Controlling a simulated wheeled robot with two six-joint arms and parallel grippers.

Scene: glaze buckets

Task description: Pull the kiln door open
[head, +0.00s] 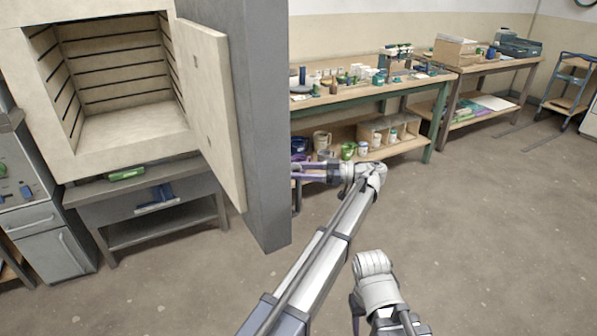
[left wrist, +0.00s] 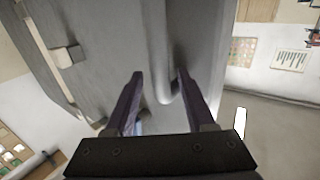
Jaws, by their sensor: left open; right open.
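The kiln (head: 110,65) stands at the left with its door (head: 212,100) swung wide open. The door's cream inner face shows beside its thick grey body (head: 266,120). In the left wrist view, the door handle (left wrist: 158,40) is a grey bar with a curved end against a grey panel. My left gripper (left wrist: 160,76) is open, with purple fingers on either side of the bar, not closed on it. In the head view it reaches the door's right side from the right, its tips partly hidden. My right gripper (head: 357,308) is low at the bottom edge, empty; its fingers show poorly.
A long workbench (head: 350,100) with pots and tools stands behind the door. A second bench (head: 478,70) and a blue cart (head: 570,85) are farther right. A grey stand (head: 150,212) is under the kiln. The floor (head: 480,220) at the right is clear.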

